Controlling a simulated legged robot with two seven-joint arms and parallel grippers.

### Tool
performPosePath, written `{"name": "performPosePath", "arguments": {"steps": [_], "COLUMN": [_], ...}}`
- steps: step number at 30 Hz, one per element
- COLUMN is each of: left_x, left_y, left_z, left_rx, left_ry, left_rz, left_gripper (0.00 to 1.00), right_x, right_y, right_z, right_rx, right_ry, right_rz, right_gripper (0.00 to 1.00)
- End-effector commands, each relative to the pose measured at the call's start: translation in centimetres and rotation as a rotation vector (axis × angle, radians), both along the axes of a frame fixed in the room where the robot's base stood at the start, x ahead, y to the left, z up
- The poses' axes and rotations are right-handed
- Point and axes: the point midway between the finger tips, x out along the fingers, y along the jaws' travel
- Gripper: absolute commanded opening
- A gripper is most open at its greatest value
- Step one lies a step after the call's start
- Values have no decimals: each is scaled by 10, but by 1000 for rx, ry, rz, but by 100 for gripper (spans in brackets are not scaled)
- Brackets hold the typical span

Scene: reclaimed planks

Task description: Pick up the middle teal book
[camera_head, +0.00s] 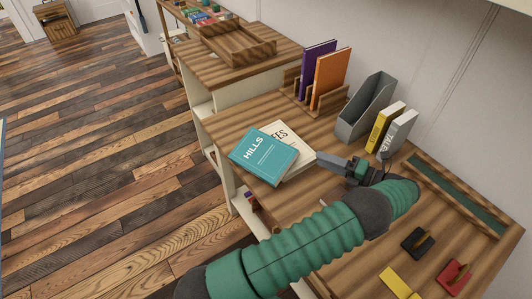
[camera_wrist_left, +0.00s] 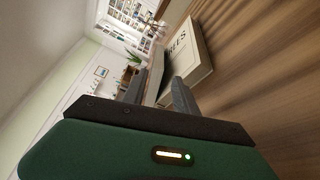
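A teal book (camera_head: 262,155) titled HILLS lies flat near the table's left edge, overlapping a cream book (camera_head: 296,139) whose title is partly covered. The cream book also shows in the left wrist view (camera_wrist_left: 188,55), beyond and right of the fingers. My left gripper (camera_head: 325,163) is just right of the two books, apart from the teal one. In the left wrist view its fingers (camera_wrist_left: 160,78) stand apart with nothing clearly held between them. My right gripper is not in view.
Purple (camera_head: 317,66) and orange (camera_head: 331,77) books stand in a wooden rack behind. A grey file holder (camera_head: 362,112), a yellow book (camera_head: 382,128) and a grey book (camera_head: 400,130) stand along the wall. Black (camera_head: 417,242) and red (camera_head: 453,273) items lie front right.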

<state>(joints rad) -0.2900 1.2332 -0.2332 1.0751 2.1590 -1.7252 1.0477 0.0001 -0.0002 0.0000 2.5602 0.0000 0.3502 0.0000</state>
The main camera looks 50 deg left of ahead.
Motion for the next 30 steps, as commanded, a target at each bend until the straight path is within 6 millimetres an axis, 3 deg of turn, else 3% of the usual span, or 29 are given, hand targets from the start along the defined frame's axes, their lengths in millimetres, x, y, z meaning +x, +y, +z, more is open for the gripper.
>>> {"name": "performPosePath", "arguments": {"steps": [3,9,14,23,30], "left_x": [-10,-20,-23,-45,-46], "left_y": [31,65,72,112,115], "left_z": [-3,-9,-9,-15,-16], "left_rx": [1,-1,0,-1,-1], "left_ry": [3,2,2,1,1], "left_rz": [3,1,0,-1,-1], "left_gripper": [35,35,35,35,35], "right_x": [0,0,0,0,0], "right_y": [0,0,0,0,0], "right_z": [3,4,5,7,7], "right_rx": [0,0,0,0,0], "right_ry": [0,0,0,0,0], "right_rz": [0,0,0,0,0], "right_gripper": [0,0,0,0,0]}}
